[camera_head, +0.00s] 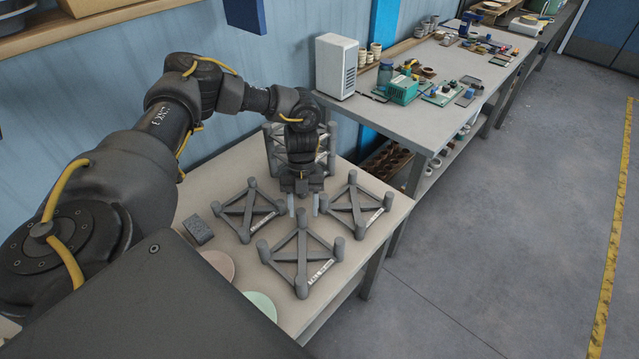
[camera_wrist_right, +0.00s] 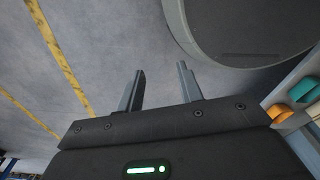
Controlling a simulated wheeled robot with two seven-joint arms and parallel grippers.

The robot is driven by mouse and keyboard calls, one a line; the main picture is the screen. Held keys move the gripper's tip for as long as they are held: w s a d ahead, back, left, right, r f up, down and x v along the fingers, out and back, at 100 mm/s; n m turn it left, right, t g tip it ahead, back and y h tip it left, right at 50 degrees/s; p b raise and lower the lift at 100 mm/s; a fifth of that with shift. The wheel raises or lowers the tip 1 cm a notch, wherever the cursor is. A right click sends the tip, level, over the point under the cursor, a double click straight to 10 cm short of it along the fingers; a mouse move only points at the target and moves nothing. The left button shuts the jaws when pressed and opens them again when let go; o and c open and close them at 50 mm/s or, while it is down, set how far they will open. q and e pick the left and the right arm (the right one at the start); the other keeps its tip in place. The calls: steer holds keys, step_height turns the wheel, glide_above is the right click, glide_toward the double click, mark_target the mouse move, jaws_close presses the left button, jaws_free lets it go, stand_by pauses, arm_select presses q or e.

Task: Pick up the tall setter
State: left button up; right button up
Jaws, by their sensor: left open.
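Three grey setters, each a frame with upright posts, stand on the light table (camera_head: 205,185). The front setter (camera_head: 301,255) has a white label that seems to read "TALL". The left setter (camera_head: 249,209) and the right setter (camera_head: 356,204) have labels too small to read. My left gripper (camera_head: 304,206) points down with its fingers apart, over the front setter's rear post; the post top shows between or just below the fingertips. I cannot tell whether they touch it. My right gripper (camera_wrist_right: 160,82) is open and empty, with bare floor beyond it.
A grey rack-like stack (camera_head: 275,150) stands behind my left gripper, partly hidden. A dark block (camera_head: 198,229) and two round plates, pinkish (camera_head: 219,264) and green (camera_head: 262,306), lie at the left front. A cluttered bench (camera_head: 405,118) with a white box (camera_head: 336,67) stands behind.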

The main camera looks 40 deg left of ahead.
mark_target(302, 246)
arm_select(q)
steer(key=f, duration=0.1)
steer(key=s+d+f+p, duration=0.1)
steer(key=s+f, duration=0.1)
steer(key=shift+s+d+f+p, duration=0.15)
steer(key=shift+s+f+p, duration=0.1)
steer(key=shift+p, duration=0.1)
steer(key=shift+w+d+f, duration=0.1)
steer(key=shift+w+f, duration=0.25)
steer(key=shift+f, duration=0.35)
steer(key=shift+s+f+p, duration=0.1)
steer(key=shift+s+p, duration=0.25)
steer(key=shift+p, duration=0.1)
steer(key=shift+s+d+f+p, duration=0.3)
steer(key=shift+s+f+p, duration=0.6)
steer(key=shift+p, duration=0.15)
steer(key=shift+d+f, duration=0.2)
steer(key=shift+f, duration=1)
steer(key=shift+c, duration=1)
jaws_close()
arm_select(e)
steer(key=r, duration=0.1)
steer(key=s+r, duration=0.1)
steer(key=r, duration=0.1)
steer(key=s+r, duration=0.1)
steer(key=shift+r, duration=0.4)
